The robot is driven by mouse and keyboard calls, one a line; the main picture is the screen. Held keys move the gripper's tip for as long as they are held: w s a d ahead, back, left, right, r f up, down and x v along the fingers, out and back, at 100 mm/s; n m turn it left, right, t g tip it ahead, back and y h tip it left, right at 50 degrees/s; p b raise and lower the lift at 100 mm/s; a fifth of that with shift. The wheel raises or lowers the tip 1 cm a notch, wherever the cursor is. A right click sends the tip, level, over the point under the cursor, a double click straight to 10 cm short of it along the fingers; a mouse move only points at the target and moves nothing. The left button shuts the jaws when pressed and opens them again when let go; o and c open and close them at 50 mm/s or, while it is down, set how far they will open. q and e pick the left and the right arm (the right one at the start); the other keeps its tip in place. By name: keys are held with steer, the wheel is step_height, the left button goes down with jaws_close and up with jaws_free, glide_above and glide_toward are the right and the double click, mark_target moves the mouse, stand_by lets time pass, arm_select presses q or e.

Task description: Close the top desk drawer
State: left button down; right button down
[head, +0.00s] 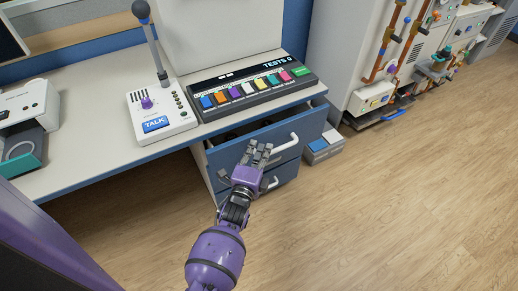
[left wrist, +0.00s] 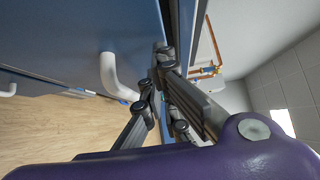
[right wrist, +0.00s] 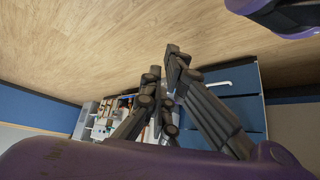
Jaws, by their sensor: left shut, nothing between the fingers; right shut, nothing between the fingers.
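The top desk drawer (head: 312,130) stands pulled out under the desk's right end, with its dark inside showing behind the blue front. Its white handle (head: 283,145) is on the front. My left gripper (head: 261,149) is shut and empty, and overlaps the left part of the drawer front in the head view; whether it touches is unclear. In the left wrist view a white handle (left wrist: 113,76) is left of the shut fingers (left wrist: 158,62). My right gripper (right wrist: 174,58) is shut and empty in the right wrist view, with blue drawer fronts (right wrist: 238,108) beyond it.
A lower drawer with a white handle (head: 270,184) is partly behind my left gripper. A button panel (head: 250,90) and a TALK microphone unit (head: 160,112) stand on the desk (head: 85,128). A grey box (head: 324,147) is on the floor right of the drawers. The front floor is clear.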

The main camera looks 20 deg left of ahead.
arm_select(q)
steer(key=w+a+b, duration=0.2)
steer(key=w+a, duration=0.4)
steer(key=a, duration=0.1)
steer(key=shift+a, duration=0.4)
steer(key=shift+r, duration=0.15)
